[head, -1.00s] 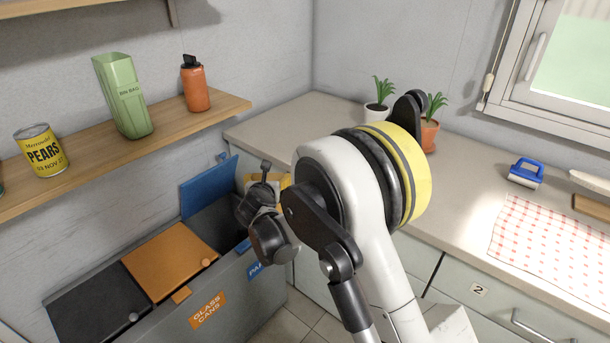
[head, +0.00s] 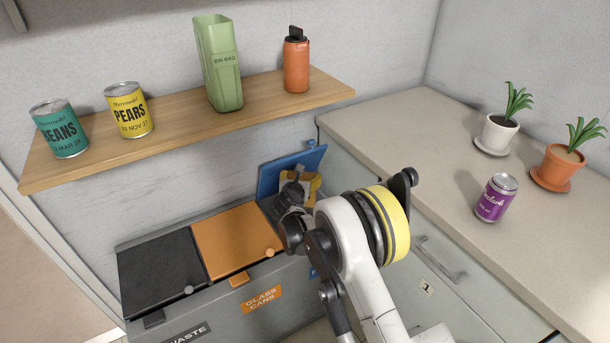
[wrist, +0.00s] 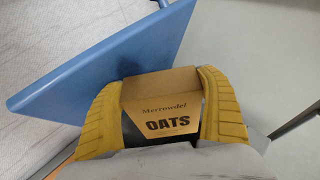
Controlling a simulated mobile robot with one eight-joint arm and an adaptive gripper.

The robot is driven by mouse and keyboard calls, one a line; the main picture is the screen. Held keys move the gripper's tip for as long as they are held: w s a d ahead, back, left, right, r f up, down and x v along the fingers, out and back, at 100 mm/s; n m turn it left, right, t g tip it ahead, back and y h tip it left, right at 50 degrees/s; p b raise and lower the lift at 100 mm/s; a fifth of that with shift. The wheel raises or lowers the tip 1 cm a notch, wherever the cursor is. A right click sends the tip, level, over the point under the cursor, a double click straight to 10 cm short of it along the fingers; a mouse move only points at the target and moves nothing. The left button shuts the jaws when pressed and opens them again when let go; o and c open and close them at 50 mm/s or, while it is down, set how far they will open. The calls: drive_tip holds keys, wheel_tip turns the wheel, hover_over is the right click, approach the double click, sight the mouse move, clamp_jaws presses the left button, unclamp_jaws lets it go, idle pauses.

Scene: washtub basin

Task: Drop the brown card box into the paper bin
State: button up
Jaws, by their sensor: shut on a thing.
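The brown card box (wrist: 160,90), lettered "Merrowdel OATS", is between the two yellow fingers of my gripper (wrist: 160,77) in the wrist view. My gripper is shut on it. In the head view my gripper (head: 300,186) is in front of the raised blue lid (head: 272,178) of the paper bin, and my arm hides most of the box and the bin opening. The blue lid (wrist: 95,65) is also beside and behind the box in the wrist view. Whether the box is directly over the opening cannot be told.
The orange glass and cans lid (head: 235,238) and the black waste lid (head: 158,272) are shut. A shelf (head: 180,122) above holds cans, a green bin-bag box and an orange bottle. The counter (head: 400,120) on the right holds two potted plants and a purple can.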

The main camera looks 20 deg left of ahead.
wheel_tip(320, 180, down, 5)
drive_tip(key=shift+f+b, duration=0.1)
drive_tip(key=shift+b, duration=0.95)
drive_tip(key=o, duration=1)
drive_tip(key=v, duration=1.2)
